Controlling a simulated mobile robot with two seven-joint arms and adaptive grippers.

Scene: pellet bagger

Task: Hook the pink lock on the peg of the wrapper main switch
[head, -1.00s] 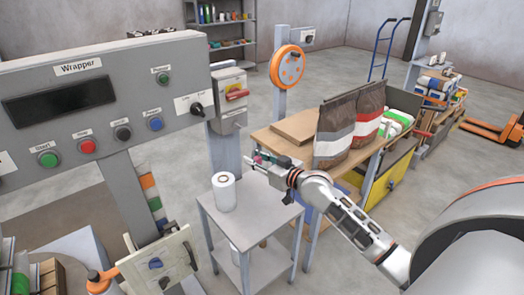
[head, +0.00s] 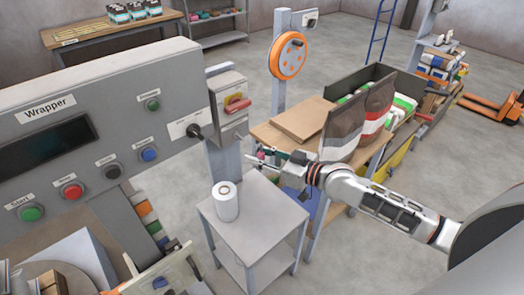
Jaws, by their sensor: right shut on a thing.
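The wrapper main switch (head: 237,104) is a grey box with a red handle on a yellow plate, mounted on a post right of the wrapper panel. Its peg is too small to make out. My right gripper (head: 266,158) is to the right of and below the switch, apart from it, above the back of a small grey table. It is shut on a small pink thing at its fingertips, which looks like the pink lock (head: 261,154); the fingers hide most of it. My left gripper is out of view.
The wrapper panel (head: 100,115) with its buttons and black knob (head: 193,131) fills the left. A white roll (head: 226,203) stands on the small grey table (head: 262,222). A wooden bench (head: 270,135) with bags (head: 341,128) is behind my right arm.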

